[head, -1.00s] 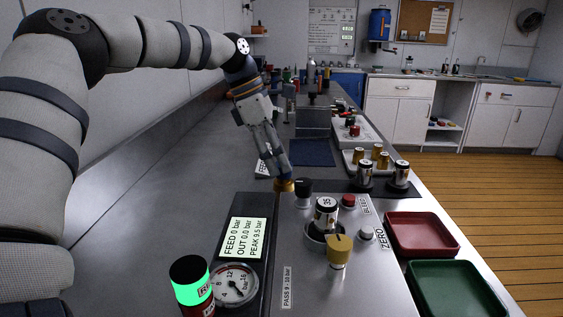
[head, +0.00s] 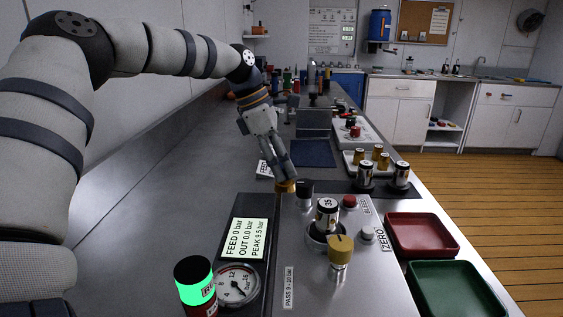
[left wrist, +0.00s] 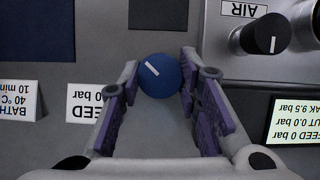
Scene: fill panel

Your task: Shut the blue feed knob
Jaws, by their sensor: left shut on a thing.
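The round blue feed knob (left wrist: 160,75) has a white pointer line lying diagonally on its top. My left gripper (head: 286,178) reaches down at the far left corner of the steel panel (head: 305,255). In the left wrist view its fingers (left wrist: 160,88) stand on both sides of the blue knob, shut on it. In the head view the fingers hide the knob, and only a brass-coloured part shows beneath them. The display (head: 245,238) reads FEED 0 bar, OUT 0.0 bar, PEAK 9.5 bar. My right gripper is not in view.
A black AIR knob (head: 304,190) stands close to the right of the left gripper. A labelled cylinder (head: 327,215), a brass knob (head: 340,250) and a red button (head: 349,202) stand on the panel. Red (head: 388,235) and green (head: 412,285) trays lie to the right.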

